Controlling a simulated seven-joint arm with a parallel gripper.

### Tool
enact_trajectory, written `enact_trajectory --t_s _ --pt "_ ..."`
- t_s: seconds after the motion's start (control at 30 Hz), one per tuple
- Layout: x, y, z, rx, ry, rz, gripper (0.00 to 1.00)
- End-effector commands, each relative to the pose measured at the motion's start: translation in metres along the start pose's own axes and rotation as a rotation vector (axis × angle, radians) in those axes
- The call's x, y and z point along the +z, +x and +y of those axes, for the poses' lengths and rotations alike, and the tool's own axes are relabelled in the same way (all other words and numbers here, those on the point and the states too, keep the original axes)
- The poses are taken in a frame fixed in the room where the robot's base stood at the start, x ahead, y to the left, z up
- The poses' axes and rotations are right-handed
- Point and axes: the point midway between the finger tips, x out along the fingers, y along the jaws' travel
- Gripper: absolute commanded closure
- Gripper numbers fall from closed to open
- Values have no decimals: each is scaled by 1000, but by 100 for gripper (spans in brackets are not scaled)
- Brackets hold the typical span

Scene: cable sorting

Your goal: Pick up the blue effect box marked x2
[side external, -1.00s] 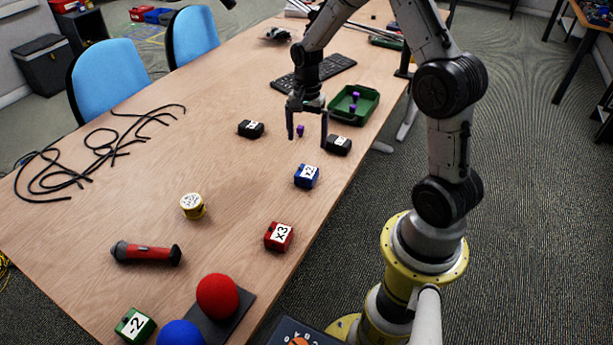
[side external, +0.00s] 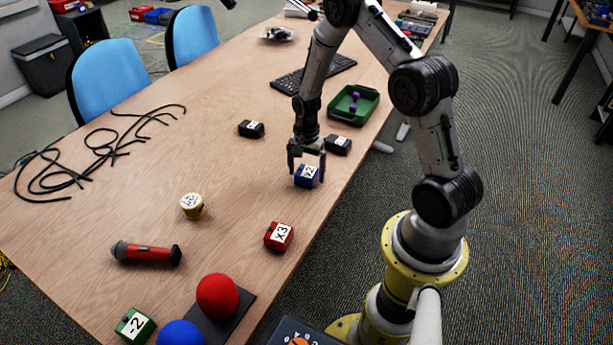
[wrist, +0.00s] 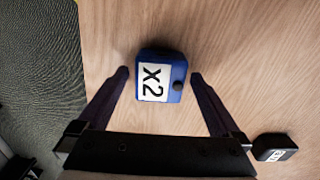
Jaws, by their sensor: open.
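The blue effect box marked x2 (side external: 306,177) sits on the table with its white label facing up. My gripper (side external: 307,173) is open and points down over it, with one finger on each side of the box. In the wrist view the blue box (wrist: 160,76) lies between the two fingertips, with a visible gap on both sides. Nothing is held. The x2 label and a dark round knob show clearly there.
A black box (side external: 338,145) lies close behind the gripper, and another (side external: 251,129) is to the left. A green tray (side external: 335,116) stands farther back. Table is clear around the blue box.

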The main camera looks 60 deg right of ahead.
Motion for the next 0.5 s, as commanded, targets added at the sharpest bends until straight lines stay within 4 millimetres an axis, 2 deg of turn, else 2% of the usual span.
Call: enact_trajectory --t_s 0.27,0.5 --pt "0 4 0 0 0 0 0" --pt "0 4 0 0 0 0 41"
